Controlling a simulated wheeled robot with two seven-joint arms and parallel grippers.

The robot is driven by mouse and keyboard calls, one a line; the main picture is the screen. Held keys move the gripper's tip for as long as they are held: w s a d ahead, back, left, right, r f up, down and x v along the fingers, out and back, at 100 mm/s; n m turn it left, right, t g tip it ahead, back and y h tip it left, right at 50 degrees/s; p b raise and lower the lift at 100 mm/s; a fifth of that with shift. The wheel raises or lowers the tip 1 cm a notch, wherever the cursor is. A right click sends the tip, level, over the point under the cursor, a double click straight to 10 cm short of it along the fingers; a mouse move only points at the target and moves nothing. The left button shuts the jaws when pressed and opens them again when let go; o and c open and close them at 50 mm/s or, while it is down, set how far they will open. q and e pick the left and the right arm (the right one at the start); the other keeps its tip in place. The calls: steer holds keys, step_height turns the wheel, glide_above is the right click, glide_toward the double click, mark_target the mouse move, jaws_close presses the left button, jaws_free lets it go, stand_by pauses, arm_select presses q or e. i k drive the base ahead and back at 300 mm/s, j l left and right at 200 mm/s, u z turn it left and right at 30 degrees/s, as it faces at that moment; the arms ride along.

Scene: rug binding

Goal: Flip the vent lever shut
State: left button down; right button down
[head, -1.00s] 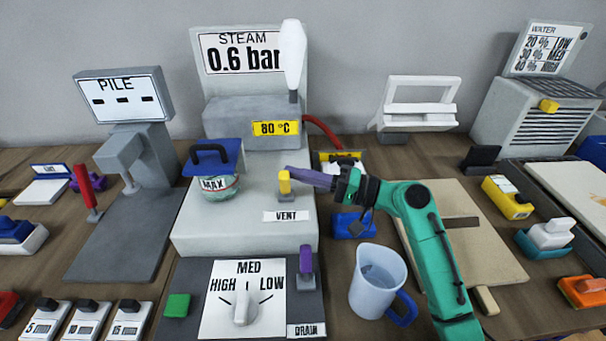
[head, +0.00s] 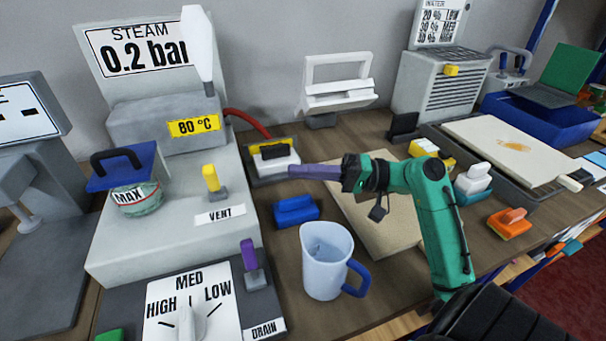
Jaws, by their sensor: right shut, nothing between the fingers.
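The vent lever (head: 211,178) has a yellow handle on a small grey base. It stands nearly upright on top of the grey steam unit (head: 165,230), behind the VENT label (head: 220,214). My right gripper (head: 292,172) has purple fingers, shut and empty. It points left and is to the right of the vent lever, clearly apart from it. The display on the steam unit (head: 140,50) reads 0.2 bar. My left gripper is not in view.
A jug (head: 325,265) of clear liquid with a blue handle stands on the table below my right arm. A blue block (head: 296,210) lies behind it. A purple drain lever (head: 250,262) and a dial (head: 187,318) are at the front. A red hose (head: 250,122) runs behind.

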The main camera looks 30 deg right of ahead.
mark_target(210, 172)
steer(key=k, duration=1.5)
